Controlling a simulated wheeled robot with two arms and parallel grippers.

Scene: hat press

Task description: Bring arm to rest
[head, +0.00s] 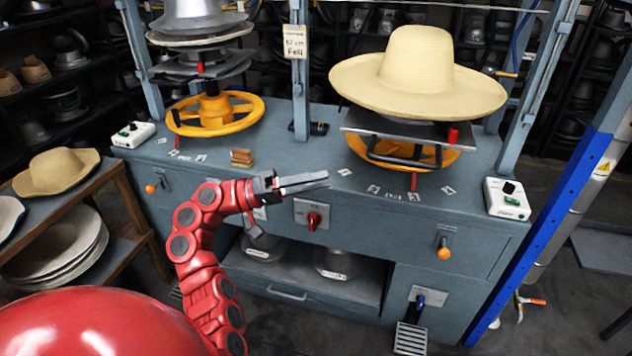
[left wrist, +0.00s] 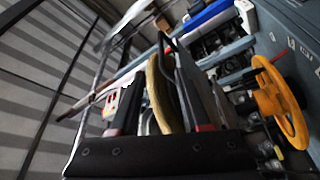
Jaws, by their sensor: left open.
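My left arm (head: 208,245) is red and comes in from the lower left. Its gripper (head: 318,182) is raised in front of the grey-blue hat press bench (head: 470,240), pointing right. The gripper is open and looks empty. In the left wrist view its two fingers (left wrist: 165,95) stand apart, with a pale straw-coloured edge, probably a hat brim, showing beyond them. A straw hat (head: 418,65) sits on the right press over a metal plate (head: 385,130), apart from the gripper. My right gripper is not in view.
Yellow handwheels (head: 240,112) sit under the presses; one wheel shows in the left wrist view (left wrist: 280,115). A red knob (head: 313,220) is on the bench front just below my gripper. A wooden rack (head: 125,190) with hats stands left. A blue post (head: 545,230) stands right.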

